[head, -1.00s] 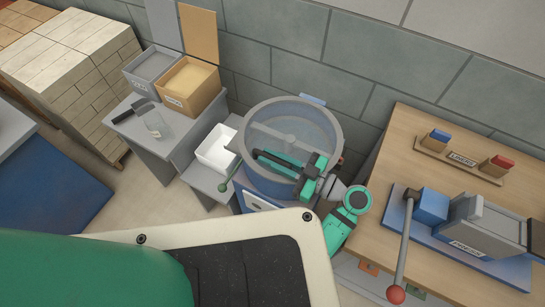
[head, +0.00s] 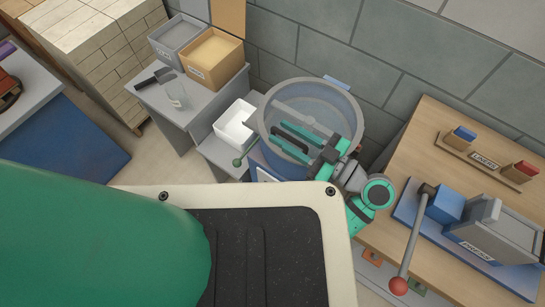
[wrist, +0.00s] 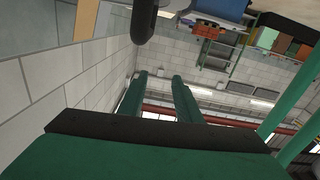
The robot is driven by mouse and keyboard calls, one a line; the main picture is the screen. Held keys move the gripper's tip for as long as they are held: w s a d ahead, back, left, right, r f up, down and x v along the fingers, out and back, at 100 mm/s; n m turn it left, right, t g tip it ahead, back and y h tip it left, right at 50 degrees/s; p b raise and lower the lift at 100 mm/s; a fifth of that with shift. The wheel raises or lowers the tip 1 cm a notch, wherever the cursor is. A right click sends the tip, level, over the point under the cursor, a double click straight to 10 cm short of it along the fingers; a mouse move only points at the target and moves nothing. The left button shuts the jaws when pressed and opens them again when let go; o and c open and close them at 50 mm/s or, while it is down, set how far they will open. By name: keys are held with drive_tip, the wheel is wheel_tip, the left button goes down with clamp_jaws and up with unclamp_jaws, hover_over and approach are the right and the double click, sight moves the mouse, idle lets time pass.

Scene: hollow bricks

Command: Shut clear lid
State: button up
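A round grey-blue mixer drum (head: 268,168) stands against the wall in the middle of the head view. The clear lid (head: 318,103) shows as a see-through round pane with a grey rim at the drum's top; I cannot tell how far it is tilted. A small blue tab (head: 337,82) is at its back edge. My gripper (head: 279,136) is over the drum, its two green fingers apart and pointing left, with nothing between them. I cannot tell if they touch the lid. The wrist view also shows my gripper (wrist: 161,75) open, with a dark rounded bar (wrist: 145,20) beyond it.
A wooden bench (head: 420,150) with a lever press (head: 490,235) and red-knobbed lever (head: 398,286) stands right. A white bin (head: 235,124) sits left of the drum on a grey stand. Sand boxes (head: 215,58) and a trowel (head: 153,77) are on a grey table. The block wall is close behind.

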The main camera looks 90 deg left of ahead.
drive_tip(key=s+d+r, duration=0.4)
drive_tip(key=d+r, duration=0.2)
drive_tip(key=d, duration=0.4)
